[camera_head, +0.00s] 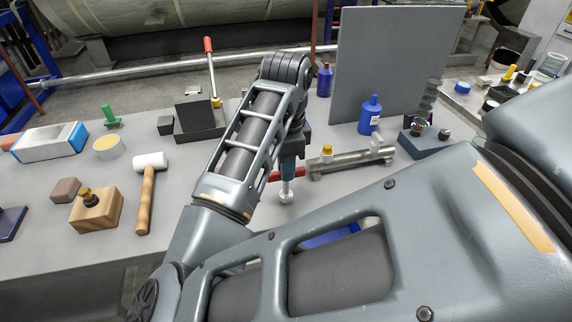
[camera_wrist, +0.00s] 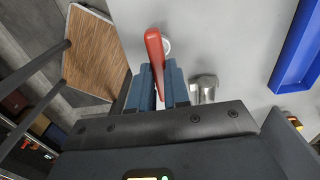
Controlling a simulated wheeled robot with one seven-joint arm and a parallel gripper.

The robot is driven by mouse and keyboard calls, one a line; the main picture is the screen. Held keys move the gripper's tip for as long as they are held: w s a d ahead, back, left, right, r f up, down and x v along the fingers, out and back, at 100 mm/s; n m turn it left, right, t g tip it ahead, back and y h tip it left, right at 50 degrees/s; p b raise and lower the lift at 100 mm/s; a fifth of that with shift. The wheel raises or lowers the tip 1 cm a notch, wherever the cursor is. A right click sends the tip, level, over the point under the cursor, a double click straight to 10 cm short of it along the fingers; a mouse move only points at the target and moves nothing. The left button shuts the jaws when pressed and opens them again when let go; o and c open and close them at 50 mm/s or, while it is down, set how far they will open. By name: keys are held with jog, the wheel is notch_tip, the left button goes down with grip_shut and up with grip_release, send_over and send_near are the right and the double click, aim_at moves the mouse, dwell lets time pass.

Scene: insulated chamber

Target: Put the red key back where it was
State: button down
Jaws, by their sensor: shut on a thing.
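The red key (camera_wrist: 154,58) is a long red bar held between the blue fingers of my gripper (camera_wrist: 158,92) in the wrist view. Its far end sticks out past the fingertips. In the head view, red parts of the key (camera_head: 273,177) show beside my gripper (camera_head: 290,165), low over the grey table, left of a metal pipe fixture (camera_head: 352,161) with a yellow part on top. A silver round piece (camera_head: 286,194) shows just below the key. My arm hides part of this area. I cannot tell whether the key touches anything below.
A blue tray (camera_wrist: 296,52) and a silver cylinder (camera_wrist: 207,82) lie right of my gripper. A wooden board (camera_wrist: 96,54) is at left. A blue bottle (camera_head: 370,115) and grey panel (camera_head: 400,65) stand behind. A mallet (camera_head: 147,195) and wooden block (camera_head: 97,212) lie at left.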

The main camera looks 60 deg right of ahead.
jog(key=shift+f+b, duration=0.4)
jog(key=shift+f, duration=0.1)
jog(key=c, duration=1)
grip_release()
jog(key=shift+r, duration=0.1)
notch_tip(320, 180, up, 8)
jog(key=shift+f, duration=0.2)
